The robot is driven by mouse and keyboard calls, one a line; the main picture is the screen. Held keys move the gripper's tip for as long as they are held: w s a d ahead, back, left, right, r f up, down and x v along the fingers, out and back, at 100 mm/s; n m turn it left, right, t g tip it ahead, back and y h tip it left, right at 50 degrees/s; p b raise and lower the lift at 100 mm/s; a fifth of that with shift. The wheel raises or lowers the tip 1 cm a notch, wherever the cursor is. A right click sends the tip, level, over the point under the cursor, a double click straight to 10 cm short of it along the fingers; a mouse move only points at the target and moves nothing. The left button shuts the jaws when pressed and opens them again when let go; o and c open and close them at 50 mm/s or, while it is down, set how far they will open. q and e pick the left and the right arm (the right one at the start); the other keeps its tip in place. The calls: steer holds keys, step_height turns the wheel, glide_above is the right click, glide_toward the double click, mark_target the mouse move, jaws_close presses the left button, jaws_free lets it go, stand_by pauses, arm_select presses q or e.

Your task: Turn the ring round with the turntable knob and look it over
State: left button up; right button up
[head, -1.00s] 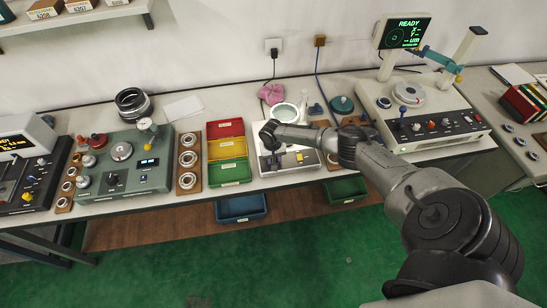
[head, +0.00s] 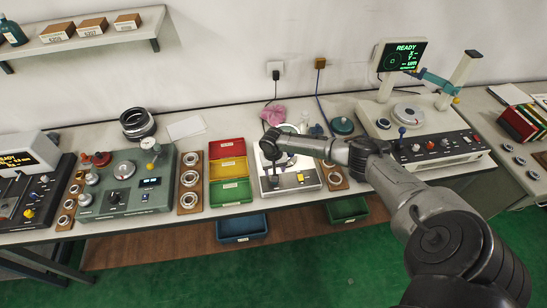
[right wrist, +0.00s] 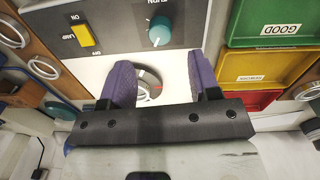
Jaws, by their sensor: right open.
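The inspection station (head: 312,183) is a white box with a lit top and a grey front panel. My right gripper (head: 272,168) is over it, pointing down, in the head view. In the right wrist view its purple fingers (right wrist: 161,82) are open and apart. A pale metal ring (right wrist: 148,84) shows between them, partly hidden by the left finger; contact cannot be told. The teal turntable knob (right wrist: 159,31), labelled TURN, is on the panel beyond the fingertips, apart from them. A yellow lamp switch (right wrist: 84,36) is beside it. My left gripper is out of view.
Red, yellow and green bins (head: 229,171) stand left of the station. A green gauge station (head: 125,190) is further left, and a larger measuring machine (head: 420,125) is to the right.

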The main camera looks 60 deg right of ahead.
step_height(320, 180, up, 7)
steer(key=shift+a+r, duration=0.15)
steer(key=shift+r, duration=0.05)
steer(key=shift+w, duration=0.1)
stand_by(0.6)
